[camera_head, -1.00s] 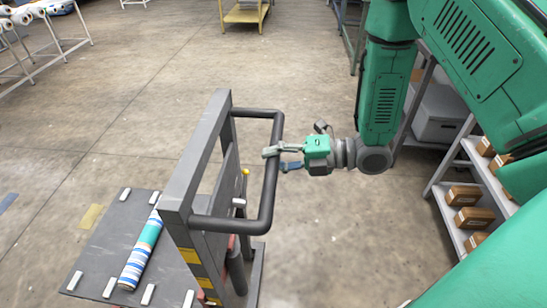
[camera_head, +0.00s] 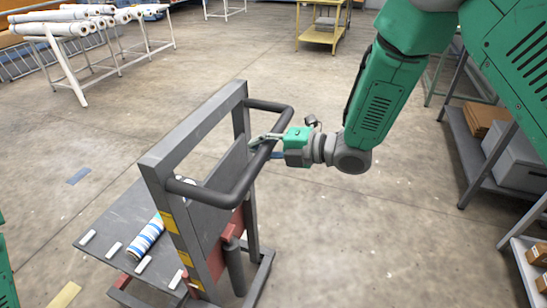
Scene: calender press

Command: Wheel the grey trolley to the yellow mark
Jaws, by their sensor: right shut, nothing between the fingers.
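The grey trolley (camera_head: 152,160) stands in front of me, with a dark deck (camera_head: 122,222) at left and an upright frame with a black handle loop (camera_head: 245,180) toward me. A blue-and-white striped roll (camera_head: 148,236) lies on the deck. A yellowish mark (camera_head: 63,296) is on the floor at the bottom left, apart from the trolley. My right gripper (camera_head: 268,142) is at the far part of the handle loop, its fingers overlapping the bar in the picture. It is shut with nothing held between its fingers. My left gripper is out of view.
A blue floor mark (camera_head: 78,176) lies left of the trolley. White racks with rolls (camera_head: 70,30) stand at the back left. A yellow table (camera_head: 318,37) is at the back. Grey shelves with boxes (camera_head: 518,160) line the right side. The floor behind the trolley is clear.

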